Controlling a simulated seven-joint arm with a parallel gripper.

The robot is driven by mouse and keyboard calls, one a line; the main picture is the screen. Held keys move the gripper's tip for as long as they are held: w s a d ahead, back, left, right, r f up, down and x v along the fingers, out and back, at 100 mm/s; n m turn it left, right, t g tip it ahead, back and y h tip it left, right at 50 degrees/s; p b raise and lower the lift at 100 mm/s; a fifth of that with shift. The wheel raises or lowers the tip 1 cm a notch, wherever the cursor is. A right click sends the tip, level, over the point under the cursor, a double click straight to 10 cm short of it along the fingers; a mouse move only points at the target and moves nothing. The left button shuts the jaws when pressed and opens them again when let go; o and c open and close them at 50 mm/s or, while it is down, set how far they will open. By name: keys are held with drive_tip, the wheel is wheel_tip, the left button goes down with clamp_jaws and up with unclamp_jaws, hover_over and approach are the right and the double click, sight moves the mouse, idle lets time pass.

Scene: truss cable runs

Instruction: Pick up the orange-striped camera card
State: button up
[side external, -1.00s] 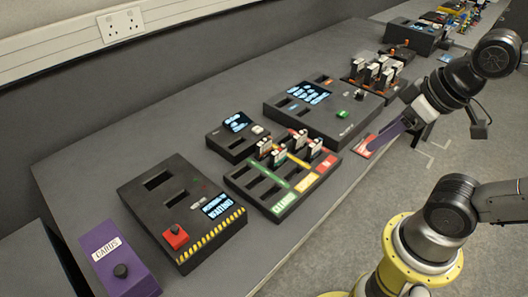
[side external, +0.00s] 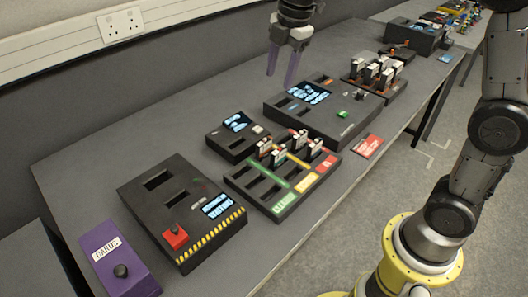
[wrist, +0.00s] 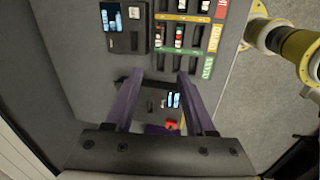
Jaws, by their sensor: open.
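My gripper (side external: 281,80) is open and empty, raised above the back of the table, with its two purple fingers pointing down. Its fingers also show in the wrist view (wrist: 158,80), well apart. Several small cards (side external: 278,156) stand upright in the black sorting tray (side external: 283,207), which has green, yellow and red labels. More white and dark cards (side external: 372,73) stand in a rack (side external: 394,90) farther back. The stripes are too small for me to tell which card is orange-striped. In the wrist view, the tray cards (wrist: 180,35) lie beyond the fingertips.
A black box with a red button (side external: 175,237) and a purple CARDS box (side external: 118,262) stand at the front left. A small reader (side external: 238,137) and a larger console (side external: 325,112) stand behind the tray. A red placard (side external: 368,146) lies near the table's right edge.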

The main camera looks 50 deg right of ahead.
drive_tip(key=g, duration=0.2)
hover_over(264, 139)
wheel_tip(264, 139, down, 8)
drive_tip(key=shift+n, duration=0.3)
drive_tip(key=f, duration=1.1)
drive_tip(key=shift+w+a, duration=0.1)
drive_tip(key=shift+a, duration=0.3)
drive_tip(key=shift+d+f, duration=0.2)
drive_tip(key=shift+f, duration=1.3)
drive_tip(key=shift+d+f, duration=0.2)
drive_tip(key=shift+f, duration=1.3)
clamp_jaws()
